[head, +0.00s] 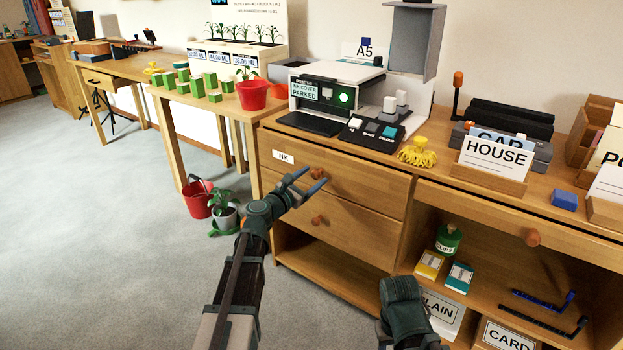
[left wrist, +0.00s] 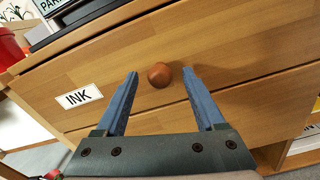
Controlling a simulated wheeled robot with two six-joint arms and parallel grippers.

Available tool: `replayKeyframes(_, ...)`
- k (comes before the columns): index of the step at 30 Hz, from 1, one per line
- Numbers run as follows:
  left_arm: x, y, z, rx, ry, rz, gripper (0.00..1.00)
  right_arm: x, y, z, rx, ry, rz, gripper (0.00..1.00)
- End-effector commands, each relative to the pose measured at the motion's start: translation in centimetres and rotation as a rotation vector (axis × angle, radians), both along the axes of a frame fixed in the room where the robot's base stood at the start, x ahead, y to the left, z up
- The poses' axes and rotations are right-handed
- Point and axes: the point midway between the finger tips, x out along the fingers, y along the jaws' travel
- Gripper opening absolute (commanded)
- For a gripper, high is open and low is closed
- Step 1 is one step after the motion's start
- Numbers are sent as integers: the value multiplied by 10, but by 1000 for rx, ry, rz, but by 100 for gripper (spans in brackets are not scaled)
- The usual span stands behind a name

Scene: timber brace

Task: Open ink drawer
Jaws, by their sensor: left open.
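The ink drawer (head: 345,190) is the upper left drawer of the wooden cabinet, and it is shut. It has a white INK label (head: 283,157) and a round orange-brown knob (head: 317,173). In the left wrist view the knob (left wrist: 160,75) lies between and just beyond the blue fingertips, with the label (left wrist: 78,96) to the left. My left gripper (head: 310,180) is open and empty at the knob; I cannot tell if it touches. My right arm (head: 402,300) shows at the bottom, but its fingers are not visible.
A lower drawer with its own knob (head: 317,221) is below. A printer (head: 325,97) and yellow tassel object (head: 417,154) stand on the cabinet top. Open carpet (head: 120,240) lies left.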

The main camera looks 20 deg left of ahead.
Motion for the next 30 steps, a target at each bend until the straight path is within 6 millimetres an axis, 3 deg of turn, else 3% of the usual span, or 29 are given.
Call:
replayKeyframes(3, 0, 0, 0, 0, 0, 0, 71, 0, 0, 0, 0, 0, 0, 50)
replayKeyframes(15, 0, 0, 0, 0, 0, 0, 0, 0, 0, 0, 0, 0, 0, 50)
replayKeyframes(30, -1, 0, 0, 0, 0, -1, 0, 0, 0, 0, 0, 0, 0, 50)
